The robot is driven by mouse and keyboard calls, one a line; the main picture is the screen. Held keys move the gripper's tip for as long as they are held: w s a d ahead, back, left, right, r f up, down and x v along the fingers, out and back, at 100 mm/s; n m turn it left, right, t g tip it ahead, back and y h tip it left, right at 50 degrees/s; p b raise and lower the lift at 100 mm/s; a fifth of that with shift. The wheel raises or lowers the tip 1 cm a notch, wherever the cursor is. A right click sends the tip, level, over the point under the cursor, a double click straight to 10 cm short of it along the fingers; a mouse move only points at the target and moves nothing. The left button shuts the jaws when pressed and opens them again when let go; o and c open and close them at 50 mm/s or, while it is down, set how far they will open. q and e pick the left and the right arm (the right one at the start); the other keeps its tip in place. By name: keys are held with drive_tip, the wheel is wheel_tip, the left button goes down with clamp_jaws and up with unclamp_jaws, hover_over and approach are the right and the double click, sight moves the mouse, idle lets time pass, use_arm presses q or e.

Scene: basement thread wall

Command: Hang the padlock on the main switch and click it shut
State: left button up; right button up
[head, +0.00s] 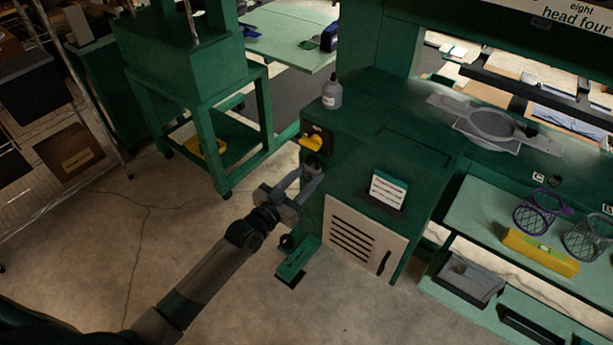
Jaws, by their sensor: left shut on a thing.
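The main switch (312,141) is a yellow handle on a dark plate, on the upper left of the green machine cabinet's face. My left gripper (312,172) is just below the switch, close to the cabinet. It is shut on a small dark thing at its fingertips, which looks like the padlock (313,161). The padlock is too small and partly covered by the fingers to tell whether its shackle is open or through the switch. My right gripper is not in view.
A grey bottle (332,93) stands on the cabinet's top edge above the switch. A white label card (388,190) and a louvred panel (363,237) are on the cabinet front. A green pedal (297,261) sits on the floor below. Open floor lies to the left.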

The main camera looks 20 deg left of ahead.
use_arm(q)
drive_tip(key=shift+f, duration=0.15)
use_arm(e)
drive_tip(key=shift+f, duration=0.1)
use_arm(q)
drive_tip(key=o, duration=1.1)
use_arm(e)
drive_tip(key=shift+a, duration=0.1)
use_arm(q)
drive_tip(key=shift+b+v, duration=1.7)
drive_tip(key=shift+v, duration=7)
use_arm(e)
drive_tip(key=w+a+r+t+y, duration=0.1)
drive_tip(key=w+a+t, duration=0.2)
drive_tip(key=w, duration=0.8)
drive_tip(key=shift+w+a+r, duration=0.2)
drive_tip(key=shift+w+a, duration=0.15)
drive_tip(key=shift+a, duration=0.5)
